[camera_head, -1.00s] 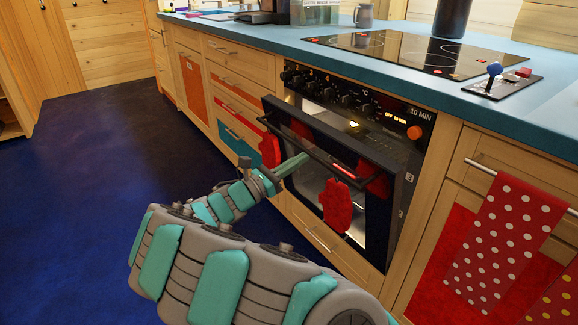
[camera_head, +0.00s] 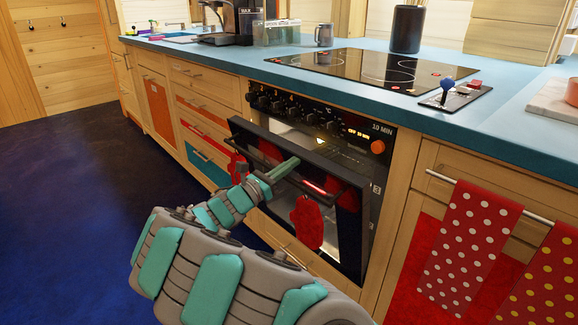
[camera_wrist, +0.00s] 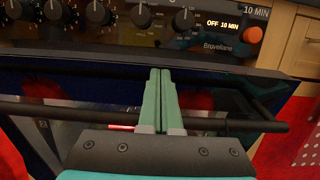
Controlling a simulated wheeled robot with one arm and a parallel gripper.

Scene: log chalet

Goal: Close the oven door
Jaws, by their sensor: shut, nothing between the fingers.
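The oven door (camera_head: 340,250) is partly open, tilted out at its top edge, with a gap to the lit oven inside. It also shows in the wrist view (camera_wrist: 85,88). Its dark handle bar (camera_head: 268,160) runs across the front, and in the wrist view the handle (camera_wrist: 235,124) passes behind my fingers. My gripper (camera_head: 297,161) is shut and empty in front of the door near its upper part. In the wrist view my gripper (camera_wrist: 160,72) points at the door's top edge; whether it touches is unclear.
Red mitts (camera_head: 306,222) hang at the oven door. The control panel (camera_head: 320,122) is above it, under the blue worktop (camera_head: 220,60) with a black hob (camera_head: 375,72). Dotted towels (camera_head: 470,240) hang at right. Dark blue floor (camera_head: 70,210) is clear at left.

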